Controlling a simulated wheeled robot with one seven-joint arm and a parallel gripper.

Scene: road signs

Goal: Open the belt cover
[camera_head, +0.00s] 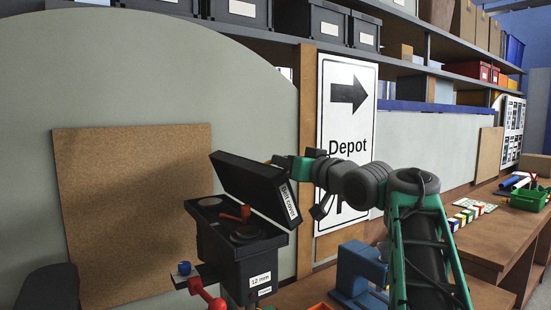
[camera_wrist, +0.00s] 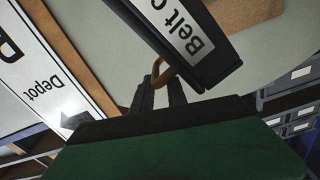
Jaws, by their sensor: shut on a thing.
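The black belt cover (camera_head: 243,181) is tilted up in the head view, its far end raised above the black machine housing (camera_head: 228,255). Pulleys and a red part show beneath it. Its white "Belt cover" label also shows in the wrist view, where the cover (camera_wrist: 219,70) fills the top. My gripper (camera_head: 281,163) is at the cover's raised side. In the wrist view my gripper (camera_wrist: 161,83) is shut on the small tan handle loop (camera_wrist: 163,73) at the cover's edge. The fingertips are partly hidden in the head view.
A Depot sign (camera_head: 346,120) stands behind my arm. A brown board (camera_head: 135,210) leans on the grey panel at left. A blue machine (camera_head: 359,275) stands on the bench at right of the housing. Shelves with dark boxes (camera_head: 328,24) run above.

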